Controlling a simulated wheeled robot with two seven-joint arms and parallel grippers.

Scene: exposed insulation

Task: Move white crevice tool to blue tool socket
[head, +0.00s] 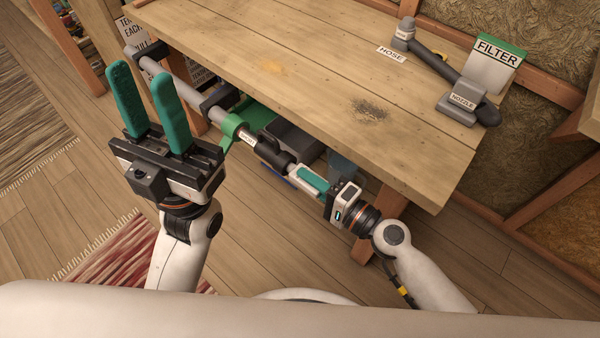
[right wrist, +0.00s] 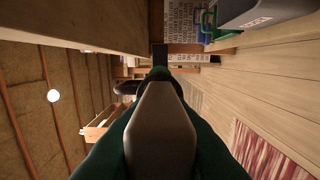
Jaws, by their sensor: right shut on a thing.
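My right gripper (head: 308,178) is shut on a pale, wedge-shaped piece (right wrist: 160,130) at the table's front edge. It looks like the white crevice tool, and its pale side (head: 297,186) shows in the head view. Its far end meets or lines up with a black part (head: 271,153) on the grey tube; I cannot tell if they are joined. A small blue edge (head: 280,178) shows below the held piece, mostly hidden. I cannot tell if it is the blue tool socket.
A grey nozzle (head: 461,102), dark hose piece and filter box (head: 490,68) stand at the right. Bins sit underneath. The table's middle is clear.

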